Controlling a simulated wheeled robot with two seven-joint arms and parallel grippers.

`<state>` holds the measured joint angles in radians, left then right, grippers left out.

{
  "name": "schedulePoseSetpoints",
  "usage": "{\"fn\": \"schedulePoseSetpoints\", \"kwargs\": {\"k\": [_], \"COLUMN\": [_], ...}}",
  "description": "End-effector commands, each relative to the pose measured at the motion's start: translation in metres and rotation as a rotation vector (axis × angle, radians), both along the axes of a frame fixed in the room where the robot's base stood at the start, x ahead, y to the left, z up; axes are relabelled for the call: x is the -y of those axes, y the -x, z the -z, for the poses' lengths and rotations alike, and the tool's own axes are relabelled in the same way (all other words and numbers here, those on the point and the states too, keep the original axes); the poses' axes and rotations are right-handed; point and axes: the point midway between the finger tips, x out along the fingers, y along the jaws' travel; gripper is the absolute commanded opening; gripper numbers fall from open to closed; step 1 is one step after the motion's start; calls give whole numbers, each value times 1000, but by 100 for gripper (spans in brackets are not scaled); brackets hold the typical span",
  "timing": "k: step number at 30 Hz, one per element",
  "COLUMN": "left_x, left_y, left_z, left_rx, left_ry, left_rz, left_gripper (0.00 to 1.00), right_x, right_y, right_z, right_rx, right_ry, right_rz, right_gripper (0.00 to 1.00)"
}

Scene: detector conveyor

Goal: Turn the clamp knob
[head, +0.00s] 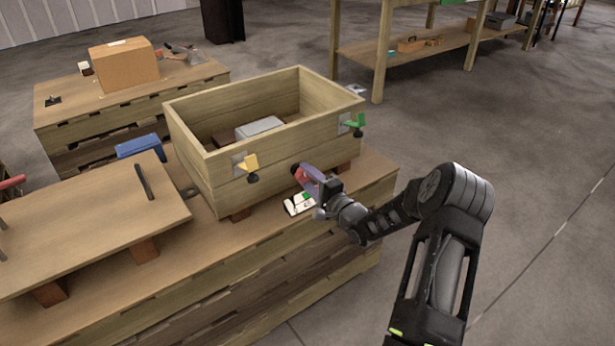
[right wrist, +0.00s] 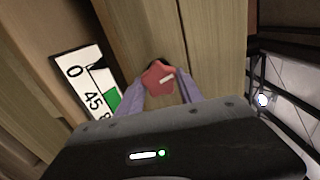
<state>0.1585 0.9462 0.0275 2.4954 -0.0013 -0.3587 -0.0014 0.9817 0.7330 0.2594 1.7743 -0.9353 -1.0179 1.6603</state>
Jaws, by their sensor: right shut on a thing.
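My left gripper is not in view.
The open wooden crate (head: 195,131) stands on blocks on a workbench (head: 250,246) and holds a grey box (head: 259,127). A yellow piece (head: 249,161) and a green piece (head: 355,120) stick out from its front. A raised board (head: 90,220) fills the left; floor is clear on the right.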

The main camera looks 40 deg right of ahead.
Motion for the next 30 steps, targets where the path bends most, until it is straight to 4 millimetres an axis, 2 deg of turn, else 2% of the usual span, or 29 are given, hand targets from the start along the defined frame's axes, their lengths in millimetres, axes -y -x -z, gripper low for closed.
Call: {"fn": "schedulePoseSetpoints", "kwargs": {"k": [10,11,18,26,30], "left_x": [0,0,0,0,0], "left_y": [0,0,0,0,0], "left_z": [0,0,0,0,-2], "left_rx": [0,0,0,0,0], "left_ry": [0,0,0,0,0], "left_rz": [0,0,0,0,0], "left_gripper": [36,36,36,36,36], "right_x": [1,1,0,0,0], "right_y": [1,1,0,1,9], "right_z": [1,1,1,0,0], "right_rx": [-2,-2,-1,-1,-2], "right_ry": [-2,-2,-2,-1,-1], "right_rz": [1,1,1,0,1], "right_gripper": [3,46,65,65,65]}}
